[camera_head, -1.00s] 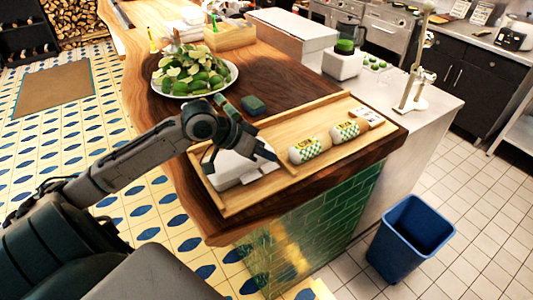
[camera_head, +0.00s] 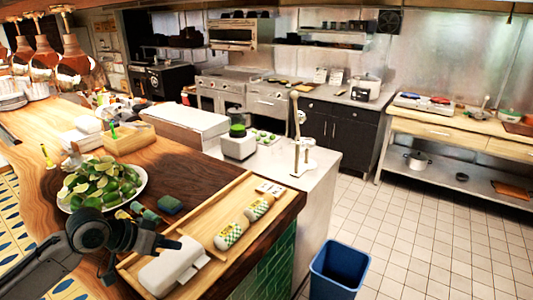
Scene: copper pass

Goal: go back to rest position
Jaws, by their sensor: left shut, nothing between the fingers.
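My left gripper (camera_head: 172,244) is shut and empty. It hangs over the left end of a wooden tray on the counter, beside a white device (camera_head: 172,266) lying there. My left arm comes in from the lower left, partly covering the counter edge. My right gripper is not in view.
The wooden tray (camera_head: 207,234) holds two checkered rolls (camera_head: 231,235). A plate of limes (camera_head: 102,184) and a dark green sponge (camera_head: 170,205) stand behind my gripper. A blue bin (camera_head: 338,270) stands on the floor at right.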

